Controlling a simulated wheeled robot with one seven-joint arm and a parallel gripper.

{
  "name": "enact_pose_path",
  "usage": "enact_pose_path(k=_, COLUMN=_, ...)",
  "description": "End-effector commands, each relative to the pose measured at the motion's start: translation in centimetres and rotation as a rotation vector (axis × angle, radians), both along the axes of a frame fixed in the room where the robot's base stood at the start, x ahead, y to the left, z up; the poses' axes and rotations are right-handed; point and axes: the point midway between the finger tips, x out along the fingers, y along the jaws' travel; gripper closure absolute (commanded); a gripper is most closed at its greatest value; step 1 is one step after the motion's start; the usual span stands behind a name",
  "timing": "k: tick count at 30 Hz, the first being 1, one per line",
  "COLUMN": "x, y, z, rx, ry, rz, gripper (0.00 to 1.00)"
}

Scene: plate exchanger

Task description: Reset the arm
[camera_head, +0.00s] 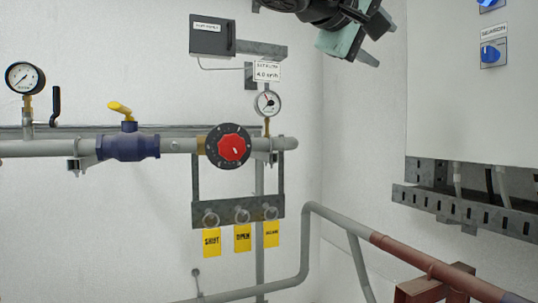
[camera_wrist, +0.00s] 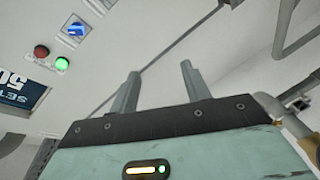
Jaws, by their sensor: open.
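My gripper (camera_head: 383,46) is at the top of the head view, raised in front of the wall corner, with its fingers pointing right and down. In the wrist view my gripper (camera_wrist: 160,72) shows its two grey fingers spread apart with nothing between them. It is open, empty and touches nothing that I can see. The upper part of my arm is cut off by the top edge of the head view.
A pipe carries a blue valve (camera_head: 131,146) with yellow handle, a red knob (camera_head: 235,148) and gauges (camera_head: 25,77). Yellow tags (camera_head: 243,238) hang below. A white cabinet (camera_head: 460,110) stands right. The wrist view shows a blue knob (camera_wrist: 76,30), red button (camera_wrist: 41,51) and green light (camera_wrist: 62,63).

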Motion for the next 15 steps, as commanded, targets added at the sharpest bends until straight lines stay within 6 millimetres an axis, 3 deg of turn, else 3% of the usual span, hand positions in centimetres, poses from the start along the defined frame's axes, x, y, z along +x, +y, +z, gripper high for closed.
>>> enact_pose_path(k=3, x=1.4, y=2.2, z=-8.1, rx=0.023, ry=0.254, rz=0.182, gripper=0.53)
enact_pose_path(k=7, x=0.2, y=4.2, z=-17.3, rx=0.101, ry=0.504, rz=0.342, gripper=0.53)
enact_pose_path(k=11, x=-3.3, y=5.5, z=-26.1, rx=0.223, ry=0.724, rz=0.456, gripper=0.53)
enact_pose_path(k=15, x=-9.0, y=6.1, z=-34.6, rx=0.406, ry=0.921, rz=0.524, gripper=0.53)
